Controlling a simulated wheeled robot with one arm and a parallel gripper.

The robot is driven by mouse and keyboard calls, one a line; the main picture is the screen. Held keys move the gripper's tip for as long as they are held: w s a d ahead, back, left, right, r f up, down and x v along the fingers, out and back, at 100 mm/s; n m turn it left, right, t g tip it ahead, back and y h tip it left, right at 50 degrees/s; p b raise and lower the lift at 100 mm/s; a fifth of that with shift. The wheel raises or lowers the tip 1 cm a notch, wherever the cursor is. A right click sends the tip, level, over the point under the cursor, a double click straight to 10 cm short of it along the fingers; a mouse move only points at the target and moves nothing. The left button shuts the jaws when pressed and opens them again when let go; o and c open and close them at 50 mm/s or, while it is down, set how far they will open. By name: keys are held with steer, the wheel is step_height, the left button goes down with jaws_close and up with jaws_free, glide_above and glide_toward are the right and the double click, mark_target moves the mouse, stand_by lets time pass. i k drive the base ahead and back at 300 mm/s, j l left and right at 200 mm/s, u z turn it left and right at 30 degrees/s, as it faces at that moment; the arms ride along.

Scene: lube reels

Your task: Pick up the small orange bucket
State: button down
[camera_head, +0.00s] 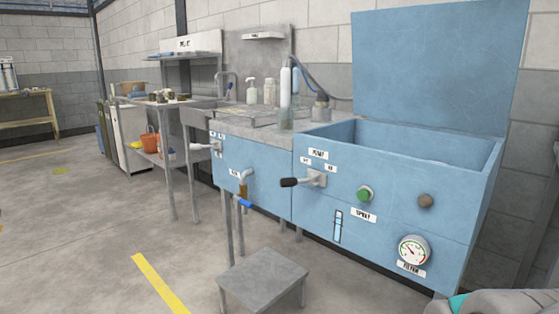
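A small orange bucket (151,143) is far off at the left of the head view. It appears to stand on the low shelf under the grey metal side table, small in the picture, and I cannot make out its handle. A piece of grey surface with a teal band, probably part of my arm, shows at the bottom right corner. My gripper's fingers are not in view, and nothing of mine is near the bucket.
A blue parts washer (385,185) with an open lid fills the right. A grey step stool (262,278) stands before it. The metal side table (150,101) has thin legs near the bucket.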

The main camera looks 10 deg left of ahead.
mark_target(149, 141)
steer(key=i+j+u, duration=0.75)
steer(key=i+j, duration=0.15)
steer(key=i+j+u, duration=0.4)
steer(key=i, duration=0.55)
steer(key=i+u, duration=0.4)
steer(key=i, duration=0.55)
steer(key=i+j+z, duration=0.1)
steer(key=i+z, duration=0.15)
steer(key=i, duration=0.3)
steer(key=i+j+z, duration=0.3)
steer(key=i, duration=0.2)
steer(key=i+j+z, duration=0.25)
steer(key=i, duration=0.25)
steer(key=i+z, duration=0.15)
steer(key=z, duration=0.3)
steer(key=i+j+z, duration=0.1)
steer(key=z, duration=0.35)
